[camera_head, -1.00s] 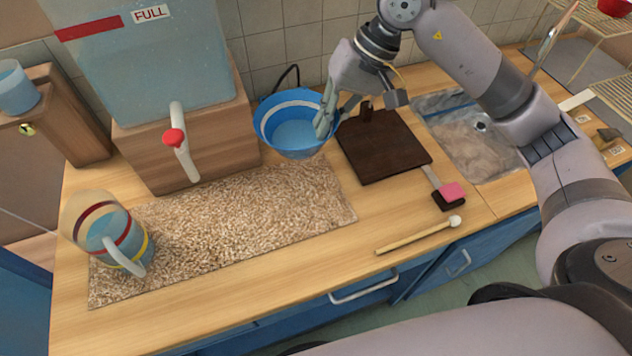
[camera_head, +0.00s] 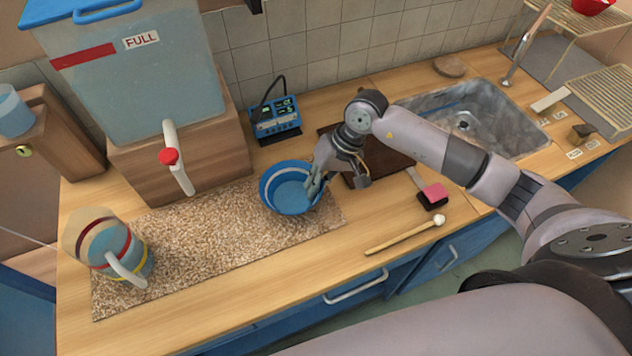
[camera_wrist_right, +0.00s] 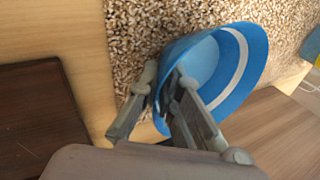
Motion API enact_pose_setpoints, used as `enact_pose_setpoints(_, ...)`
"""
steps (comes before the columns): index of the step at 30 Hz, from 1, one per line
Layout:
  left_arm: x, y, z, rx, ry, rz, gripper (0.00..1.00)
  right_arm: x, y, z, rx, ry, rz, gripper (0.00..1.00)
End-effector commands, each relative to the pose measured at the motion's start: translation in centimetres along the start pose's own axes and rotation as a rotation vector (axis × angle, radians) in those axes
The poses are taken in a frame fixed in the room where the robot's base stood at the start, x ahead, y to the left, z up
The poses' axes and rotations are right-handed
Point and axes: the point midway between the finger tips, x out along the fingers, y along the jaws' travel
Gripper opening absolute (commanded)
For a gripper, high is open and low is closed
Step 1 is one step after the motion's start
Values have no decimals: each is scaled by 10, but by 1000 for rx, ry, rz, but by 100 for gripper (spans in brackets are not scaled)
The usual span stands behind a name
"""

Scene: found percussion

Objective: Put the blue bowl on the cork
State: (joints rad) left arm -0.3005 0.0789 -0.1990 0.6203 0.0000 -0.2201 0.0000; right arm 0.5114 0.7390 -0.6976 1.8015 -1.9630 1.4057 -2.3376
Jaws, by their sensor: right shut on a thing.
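The blue bowl (camera_head: 287,193) has a pale stripe inside. It is over the right part of the speckled cork mat (camera_head: 190,250) in the head view. My right gripper (camera_head: 314,188) is shut on the bowl's right rim. The right wrist view shows the bowl (camera_wrist_right: 232,70) with its rim between the fingers (camera_wrist_right: 165,98), tilted in that picture, with the cork (camera_wrist_right: 150,25) beyond it. I cannot tell whether the bowl's base touches the cork. My left gripper is not in view.
A jug (camera_head: 118,250) stands on the cork's left part. A water tank (camera_head: 130,75) on a wooden block (camera_head: 180,160) is behind the cork. A blue meter (camera_head: 276,120), a dark board (camera_head: 385,160), a pink-topped block (camera_head: 433,194) and a mallet (camera_head: 405,234) are nearby. The sink (camera_head: 475,115) is at right.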

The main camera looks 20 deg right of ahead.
Motion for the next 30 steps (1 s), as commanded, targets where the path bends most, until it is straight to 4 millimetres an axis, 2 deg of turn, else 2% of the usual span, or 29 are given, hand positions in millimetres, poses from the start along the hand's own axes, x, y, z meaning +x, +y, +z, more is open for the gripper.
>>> enact_pose_setpoints(11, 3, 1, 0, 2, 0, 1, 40, 5, 2, -1, -1, 3, -1, 0)
enact_pose_setpoints(12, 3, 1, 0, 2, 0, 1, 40, 6, 3, 0, -1, 2, 0, 6)
enact_pose_setpoints(21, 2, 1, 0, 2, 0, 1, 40, 5, 2, 0, 0, 1, 0, 25)
enact_pose_setpoints(30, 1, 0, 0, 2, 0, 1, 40, 4, 2, 0, 0, 1, 0, 25)
